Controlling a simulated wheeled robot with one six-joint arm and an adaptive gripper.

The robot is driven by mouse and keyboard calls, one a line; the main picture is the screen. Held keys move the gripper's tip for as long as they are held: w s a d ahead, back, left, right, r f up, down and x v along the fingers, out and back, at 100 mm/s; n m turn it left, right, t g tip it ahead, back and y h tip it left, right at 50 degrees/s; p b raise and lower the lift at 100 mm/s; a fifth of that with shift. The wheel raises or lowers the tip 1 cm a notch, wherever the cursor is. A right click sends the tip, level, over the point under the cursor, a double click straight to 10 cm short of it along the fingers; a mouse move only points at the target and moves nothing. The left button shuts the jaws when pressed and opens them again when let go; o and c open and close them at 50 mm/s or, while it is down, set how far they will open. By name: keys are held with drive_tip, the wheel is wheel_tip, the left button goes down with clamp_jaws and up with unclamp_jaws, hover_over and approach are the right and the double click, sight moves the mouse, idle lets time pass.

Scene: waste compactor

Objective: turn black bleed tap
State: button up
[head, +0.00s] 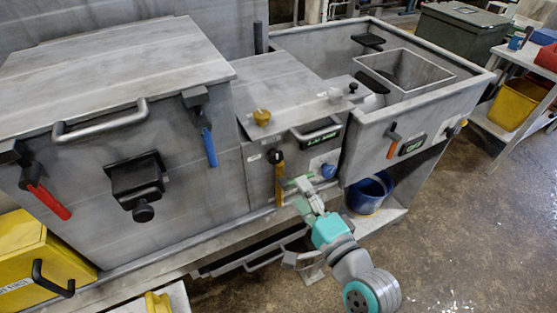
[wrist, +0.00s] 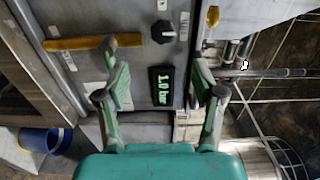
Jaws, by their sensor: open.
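A black knob with a light pointer mark, which looks like the black bleed tap (head: 275,157), is on the front of the grey control box. In the wrist view the black knob (wrist: 163,32) lies above the space between my fingers, apart from them. A yellow lever (head: 279,185) hangs below it; this lever (wrist: 75,44) runs sideways in the wrist view. My gripper (head: 302,186) is in front of the box's lower part, open and empty.
A blue knob (head: 328,170) sits close to my gripper. A blue bucket (head: 370,192) stands below right. An orange lever (head: 394,140) is further right. The floor on the right is clear.

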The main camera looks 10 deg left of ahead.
sight(277, 159)
drive_tip(key=x, duration=1.1)
drive_tip(key=shift+a+r, duration=0.2)
drive_tip(key=shift+r, duration=0.05)
drive_tip(key=c, duration=1.1)
